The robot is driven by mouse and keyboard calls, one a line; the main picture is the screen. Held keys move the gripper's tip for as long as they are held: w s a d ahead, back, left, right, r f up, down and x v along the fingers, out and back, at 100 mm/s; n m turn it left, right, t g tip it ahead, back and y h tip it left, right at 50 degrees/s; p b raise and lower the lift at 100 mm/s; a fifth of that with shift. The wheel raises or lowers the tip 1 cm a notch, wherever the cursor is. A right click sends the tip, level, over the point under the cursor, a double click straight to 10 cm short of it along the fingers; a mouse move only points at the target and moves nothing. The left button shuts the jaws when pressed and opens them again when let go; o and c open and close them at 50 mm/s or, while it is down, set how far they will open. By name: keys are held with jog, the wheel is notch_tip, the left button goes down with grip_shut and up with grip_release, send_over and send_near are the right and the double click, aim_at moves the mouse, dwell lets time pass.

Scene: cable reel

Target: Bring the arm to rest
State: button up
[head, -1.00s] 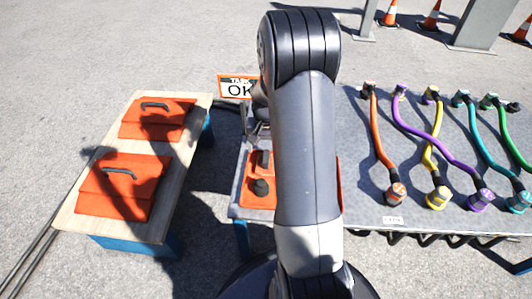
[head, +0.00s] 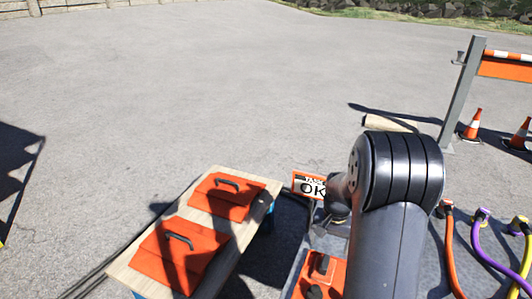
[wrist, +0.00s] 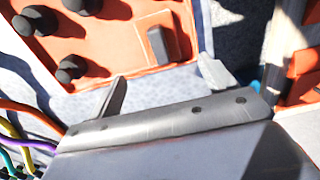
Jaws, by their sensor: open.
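My arm (head: 395,190) stands at the lower right of the head view, its bent joint uppermost. My gripper (wrist: 162,84) shows in the wrist view with its two fingers spread apart and nothing between them. Beyond the fingertips is an orange panel (wrist: 110,40) with several round black knobs and a black rectangular handle (wrist: 160,46). The gripper appears apart from the handle, though the exact gap is hard to tell. In the head view, my arm hides part of the orange panel (head: 336,272).
A wooden-topped bench (head: 150,240) carries two orange lids with black handles, at left. A sign (head: 312,187) reading "OK" stands behind the panel. Orange, purple and yellow cables (head: 455,262) lie at right. Cones (head: 473,125) and a barrier stand farther back. Open pavement lies beyond.

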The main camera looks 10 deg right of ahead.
aim_at(326, 260)
notch_tip(326, 260, down, 11)
jog(key=b, duration=0.3)
jog(key=shift+r, duration=0.2)
jog(key=shift+r+p, duration=0.75)
jog(key=shift+r, duration=1.25)
